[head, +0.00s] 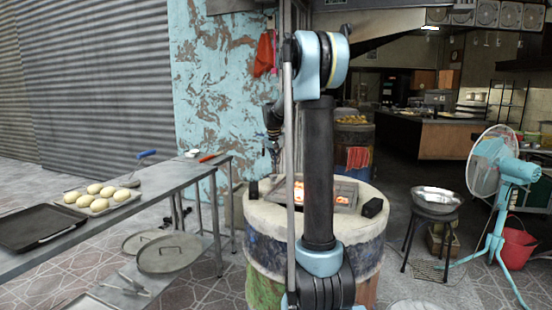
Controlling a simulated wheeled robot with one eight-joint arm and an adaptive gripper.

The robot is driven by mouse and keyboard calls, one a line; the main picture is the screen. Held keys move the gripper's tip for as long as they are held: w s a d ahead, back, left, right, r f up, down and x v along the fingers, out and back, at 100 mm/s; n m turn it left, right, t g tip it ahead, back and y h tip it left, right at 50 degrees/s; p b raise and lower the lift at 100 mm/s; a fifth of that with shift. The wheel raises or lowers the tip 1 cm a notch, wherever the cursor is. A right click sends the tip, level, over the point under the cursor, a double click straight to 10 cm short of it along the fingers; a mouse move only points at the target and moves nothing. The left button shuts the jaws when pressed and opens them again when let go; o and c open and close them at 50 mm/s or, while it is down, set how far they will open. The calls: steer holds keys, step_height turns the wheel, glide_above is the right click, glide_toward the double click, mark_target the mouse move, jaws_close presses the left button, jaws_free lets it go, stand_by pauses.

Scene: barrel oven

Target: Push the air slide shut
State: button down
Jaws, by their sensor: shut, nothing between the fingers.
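The barrel oven (270,225) stands in the middle of the head view, a drum with a pale top and worn blue and green sides. Its square top opening shows glowing orange coals (299,190). I cannot make out the air slide; my arm covers the middle of the barrel. My gripper (274,170) is small and dark, partly behind my arm, pointing down near the barrel's top at the left. It is shut and holds nothing. I cannot tell whether it touches the barrel.
A metal table (150,200) at left holds dough pieces (100,190) and a dark tray (38,227). Round lids (170,253) lie on its lower shelf. A dark block (372,207) sits on the barrel's rim. At right stand a stool with a bowl (437,199) and a fan (490,165).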

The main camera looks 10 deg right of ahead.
mark_target(271, 176)
steer(key=shift+x, duration=1.2)
steer(key=shift+s+a+r, duration=0.1)
steer(key=shift+s+a, duration=0.15)
steer(key=shift+s, duration=0.7)
steer(key=shift+s+a, duration=0.2)
steer(key=shift+s, duration=0.3)
steer(key=shift+s+a, duration=0.15)
steer(key=shift+s, duration=0.3)
steer(key=shift+s+a, duration=0.5)
steer(key=shift+s, duration=0.35)
steer(key=shift+s+a, duration=0.5)
steer(key=shift+s, duration=0.35)
steer(key=shift+s+a, duration=0.45)
steer(key=shift+s, duration=0.4)
